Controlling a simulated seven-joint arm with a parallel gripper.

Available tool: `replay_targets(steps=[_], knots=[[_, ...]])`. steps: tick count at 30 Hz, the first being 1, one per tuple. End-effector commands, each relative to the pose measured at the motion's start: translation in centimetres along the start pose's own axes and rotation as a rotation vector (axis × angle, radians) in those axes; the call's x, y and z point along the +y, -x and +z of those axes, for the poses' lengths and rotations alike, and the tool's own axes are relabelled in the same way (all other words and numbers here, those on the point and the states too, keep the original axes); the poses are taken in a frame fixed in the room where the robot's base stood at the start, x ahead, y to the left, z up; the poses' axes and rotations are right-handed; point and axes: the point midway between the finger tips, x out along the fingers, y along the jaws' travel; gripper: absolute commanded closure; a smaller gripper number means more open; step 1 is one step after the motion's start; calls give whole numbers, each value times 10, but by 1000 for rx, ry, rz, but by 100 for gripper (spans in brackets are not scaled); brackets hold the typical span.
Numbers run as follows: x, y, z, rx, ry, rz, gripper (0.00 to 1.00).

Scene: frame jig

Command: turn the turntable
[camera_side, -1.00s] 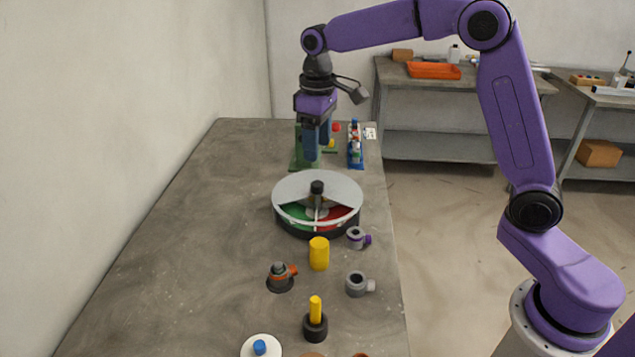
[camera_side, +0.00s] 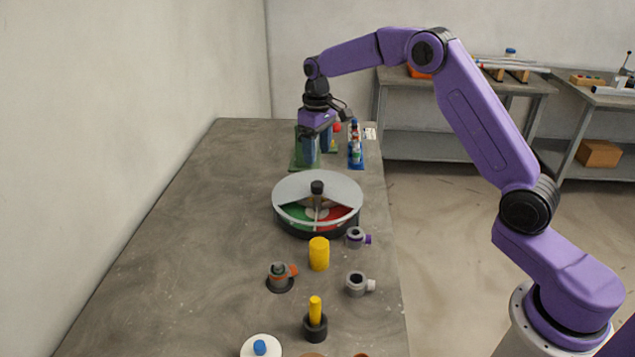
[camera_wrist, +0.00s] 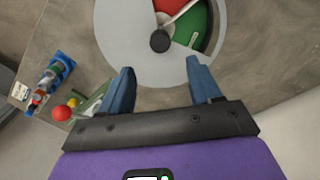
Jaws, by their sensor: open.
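The turntable (camera_side: 290,191) is a round dark-based drum with a grey cover. Through the cover's cut-out, green and red sectors show on the side facing the side camera. A black knob (camera_side: 317,187) stands at its centre; the knob (camera_wrist: 160,41) also shows in the wrist view. My gripper (camera_side: 318,160) is behind the turntable in the side view, pointing down, with nothing between its blue fingers. In the wrist view my open gripper (camera_wrist: 160,82) has its fingertips over the near rim of the grey cover (camera_wrist: 122,35), with the knob ahead of the gap. I cannot tell whether the fingers touch anything.
A green fixture (camera_side: 297,155) and a blue rack (camera_side: 356,156) with small parts stand at the back. In front are a yellow cylinder (camera_side: 319,254), grey ring parts (camera_side: 357,284), an orange-armed part (camera_side: 280,277) and a black holder (camera_side: 315,326). The table's left side is clear.

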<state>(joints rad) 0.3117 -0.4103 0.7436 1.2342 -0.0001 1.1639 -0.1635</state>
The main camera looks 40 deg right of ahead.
Motion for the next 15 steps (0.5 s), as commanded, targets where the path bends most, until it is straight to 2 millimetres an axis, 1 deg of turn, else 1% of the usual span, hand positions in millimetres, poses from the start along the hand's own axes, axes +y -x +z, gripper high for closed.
replay_targets(steps=[1,9,15], knots=[[0,-11,1,-5,-1,-1,37],[0,-61,1,-4,-1,-1,37],[0,-90,1,-3,-1,0,37]])
